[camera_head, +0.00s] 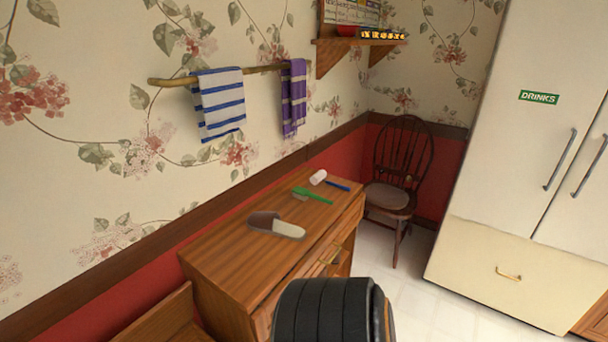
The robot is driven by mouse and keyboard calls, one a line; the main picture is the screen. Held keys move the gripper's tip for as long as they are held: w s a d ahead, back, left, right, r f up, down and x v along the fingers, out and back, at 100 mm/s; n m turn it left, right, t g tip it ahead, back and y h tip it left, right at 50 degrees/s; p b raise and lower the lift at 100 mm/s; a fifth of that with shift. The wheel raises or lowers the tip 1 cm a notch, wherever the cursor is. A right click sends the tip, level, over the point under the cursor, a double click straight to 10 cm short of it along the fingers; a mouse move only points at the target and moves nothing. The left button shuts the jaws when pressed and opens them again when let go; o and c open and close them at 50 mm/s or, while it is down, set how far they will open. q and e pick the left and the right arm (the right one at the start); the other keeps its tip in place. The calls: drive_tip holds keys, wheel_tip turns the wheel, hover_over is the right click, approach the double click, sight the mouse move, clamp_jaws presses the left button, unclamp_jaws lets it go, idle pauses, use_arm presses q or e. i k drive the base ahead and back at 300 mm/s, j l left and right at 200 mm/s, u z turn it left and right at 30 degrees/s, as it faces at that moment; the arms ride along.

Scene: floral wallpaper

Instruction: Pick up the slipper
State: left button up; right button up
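The slipper (289,231) lies on the wooden cabinet top (230,268), near its middle. It has a brown part at the left and a pale cream part at the right. Nothing covers it in the head view. Neither of my grippers shows in this view.
A green brush-like item (315,195), a white cylinder (318,177) and a blue stick-like item (338,186) lie farther back on the cabinet. A black ribbed, padded object (325,312) stands in front. A wooden chair (390,195) and a fridge (505,170) stand beyond. Pale floor (408,290) is clear.

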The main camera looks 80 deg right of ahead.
sight(264, 222)
drive_tip(key=z, duration=2.15)
